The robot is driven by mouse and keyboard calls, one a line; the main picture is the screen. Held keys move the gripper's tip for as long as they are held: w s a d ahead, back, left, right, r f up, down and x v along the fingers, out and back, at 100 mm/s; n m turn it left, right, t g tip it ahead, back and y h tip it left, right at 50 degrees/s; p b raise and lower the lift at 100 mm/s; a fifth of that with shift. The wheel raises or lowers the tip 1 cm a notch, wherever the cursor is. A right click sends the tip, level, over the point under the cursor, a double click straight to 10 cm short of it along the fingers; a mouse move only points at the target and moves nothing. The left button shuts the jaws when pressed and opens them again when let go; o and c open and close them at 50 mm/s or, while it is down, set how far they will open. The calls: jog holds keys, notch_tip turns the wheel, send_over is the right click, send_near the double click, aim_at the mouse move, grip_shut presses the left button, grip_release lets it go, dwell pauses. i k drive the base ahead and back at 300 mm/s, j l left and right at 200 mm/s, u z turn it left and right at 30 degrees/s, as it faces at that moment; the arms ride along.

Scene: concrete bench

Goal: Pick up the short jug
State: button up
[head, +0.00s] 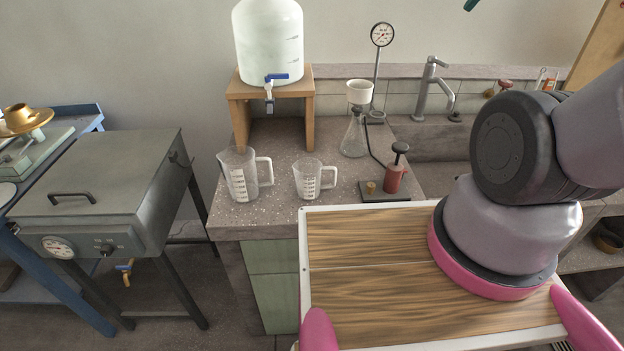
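The short jug (308,181) is a clear measuring jug with white markings and a handle on its right. It stands upright on the speckled concrete bench (270,212), near the front edge. A taller clear measuring jug (238,176), also with its handle on the right, stands just to its left, apart from it. My gripper is not in view; only part of my arm shows at the right.
A small hand pump (394,176) on a dark base stands right of the short jug. Behind are a conical flask with a white funnel (359,92), a water container (268,40) on a wooden stand (308,115), and a tap (424,90). A metal cabinet (100,180) stands left.

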aim_at(307, 170)
jog(key=k+j+z, duration=0.2)
jog(key=j+z, duration=0.15)
jog(key=j, duration=0.15)
jog(key=k+j+z, duration=0.25)
jog(key=j+z, duration=0.15)
jog(key=k+j+z, duration=0.35)
jog(key=j, duration=0.1)
